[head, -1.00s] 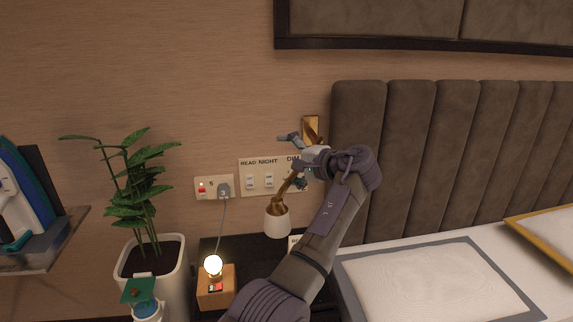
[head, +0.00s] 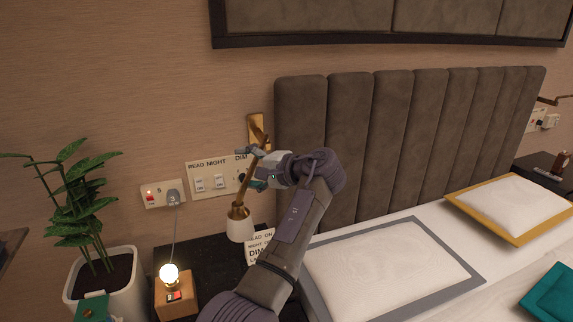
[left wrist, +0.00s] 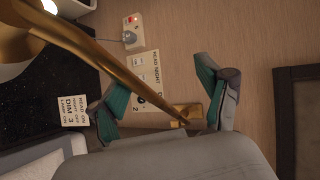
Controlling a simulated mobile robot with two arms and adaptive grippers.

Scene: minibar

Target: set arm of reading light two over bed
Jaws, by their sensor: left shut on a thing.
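The near reading light has a brass wall plate (head: 257,130), a slim brass arm (head: 247,183) and a white shade with a brass neck (head: 240,222) hanging over the nightstand, left of the bed (head: 400,265). My left gripper (head: 254,168) is shut on the brass arm, below the plate. In the left wrist view the arm (left wrist: 110,62) runs diagonally between the fingers (left wrist: 162,105) to the plate. The fingers hide part of the arm. A second brass light arm (head: 550,100) shows at the far right. My right gripper is not in view.
The padded headboard (head: 400,140) stands close right of the gripper. A lit bulb on a wooden block (head: 175,293) and a lettered card (head: 259,246) stand on the dark nightstand (head: 205,255). A potted plant (head: 105,285) stands left. Switches (head: 210,182) line the wall.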

